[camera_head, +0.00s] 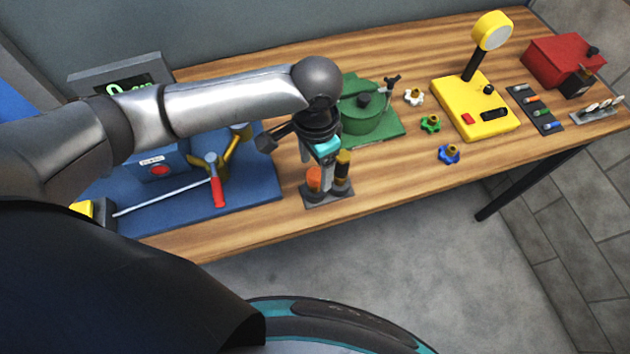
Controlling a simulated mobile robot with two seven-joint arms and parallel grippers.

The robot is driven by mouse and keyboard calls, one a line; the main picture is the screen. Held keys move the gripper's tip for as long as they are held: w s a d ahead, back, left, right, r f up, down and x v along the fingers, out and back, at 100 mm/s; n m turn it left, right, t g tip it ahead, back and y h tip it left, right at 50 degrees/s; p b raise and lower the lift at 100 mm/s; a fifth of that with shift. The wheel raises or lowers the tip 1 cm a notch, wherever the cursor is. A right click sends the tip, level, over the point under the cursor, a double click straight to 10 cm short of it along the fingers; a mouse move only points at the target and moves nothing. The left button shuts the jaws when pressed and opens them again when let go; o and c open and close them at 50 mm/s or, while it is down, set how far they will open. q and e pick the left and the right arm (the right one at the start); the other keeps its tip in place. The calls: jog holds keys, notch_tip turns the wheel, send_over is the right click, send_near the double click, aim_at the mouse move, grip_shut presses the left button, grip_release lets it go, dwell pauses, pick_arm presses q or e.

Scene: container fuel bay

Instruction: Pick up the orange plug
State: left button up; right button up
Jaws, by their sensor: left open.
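The orange plug (314,180) stands on a small dark grey stand (328,198) near the front edge of the wooden table. A dark post with a yellowish band (344,162) stands beside it on the right of the same stand. My left gripper (318,166) points down over the stand, right at the orange plug, and is open. Its fingers partly cover the plug's upper part, and I cannot tell whether they touch it. My right gripper is not in view.
A blue mat (262,190) with a red-handled tool (217,188) lies to the left. A green device (365,122) stands just behind the gripper. Green (430,123) and blue (449,155) knobs and a yellow device (470,110) are to the right. The table's front right is clear.

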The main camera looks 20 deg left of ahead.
aim_at(315, 174)
pick_arm(q)
jog(key=shift+f, duration=1.6)
jog(key=shift+c, duration=0.3)
grip_shut()
jog(key=shift+r, duration=0.1)
